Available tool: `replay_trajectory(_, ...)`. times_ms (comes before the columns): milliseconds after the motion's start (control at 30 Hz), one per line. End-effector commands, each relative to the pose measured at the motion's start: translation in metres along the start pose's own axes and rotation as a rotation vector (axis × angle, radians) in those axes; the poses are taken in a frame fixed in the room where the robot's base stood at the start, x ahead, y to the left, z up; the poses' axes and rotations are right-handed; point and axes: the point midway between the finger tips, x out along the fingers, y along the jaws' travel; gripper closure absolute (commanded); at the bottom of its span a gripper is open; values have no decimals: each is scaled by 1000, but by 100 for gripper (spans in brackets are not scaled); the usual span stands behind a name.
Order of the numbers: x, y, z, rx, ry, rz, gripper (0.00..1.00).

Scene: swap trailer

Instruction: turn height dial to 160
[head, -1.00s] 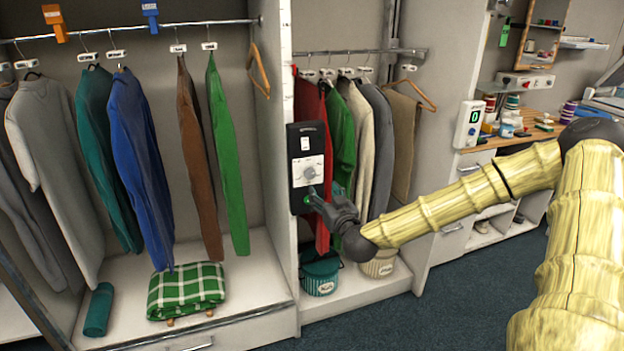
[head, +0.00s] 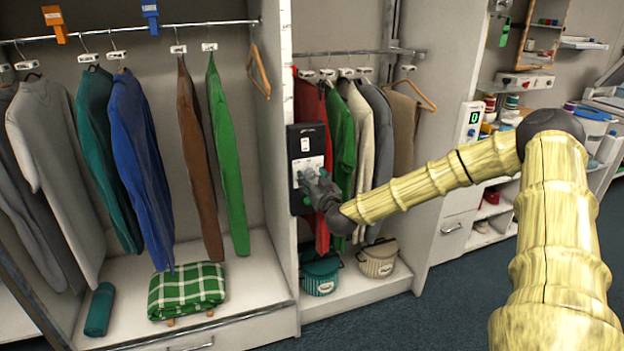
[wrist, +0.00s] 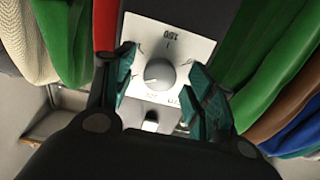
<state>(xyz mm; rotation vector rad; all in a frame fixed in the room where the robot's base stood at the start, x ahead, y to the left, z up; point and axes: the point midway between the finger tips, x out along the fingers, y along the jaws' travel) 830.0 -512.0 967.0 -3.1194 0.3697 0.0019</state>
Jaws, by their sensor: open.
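The height dial is a round grey knob (wrist: 159,74) on a white plate in the wrist view. The plate shows a 160 mark (wrist: 173,36) beyond the knob, upside down; other marks on the near side are too small to read. A thin line on the knob points toward the lower left of the picture. My gripper (wrist: 162,66) is open, with one teal-padded finger on each side of the knob; I cannot tell whether they touch it.
The panel is on the divider (head: 280,215) between two wardrobe bays. Hanging clothes are close on both sides, including a red garment (head: 322,235) and a green one (head: 342,135). A teal basket (head: 320,277) stands below. The carpet (head: 425,315) in front is clear.

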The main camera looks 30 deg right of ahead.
Motion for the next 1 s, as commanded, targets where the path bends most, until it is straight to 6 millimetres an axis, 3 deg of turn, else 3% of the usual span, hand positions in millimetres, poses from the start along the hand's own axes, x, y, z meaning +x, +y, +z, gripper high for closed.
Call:
replay_trajectory(333, 3, 0, 0, 0, 1, 0, 45)
replay_trajectory(600, 3, 0, 0, 0, 1, 1, 91)
replay_trajectory(1000, 3, 1, 2, 59, 0, 2, 91)
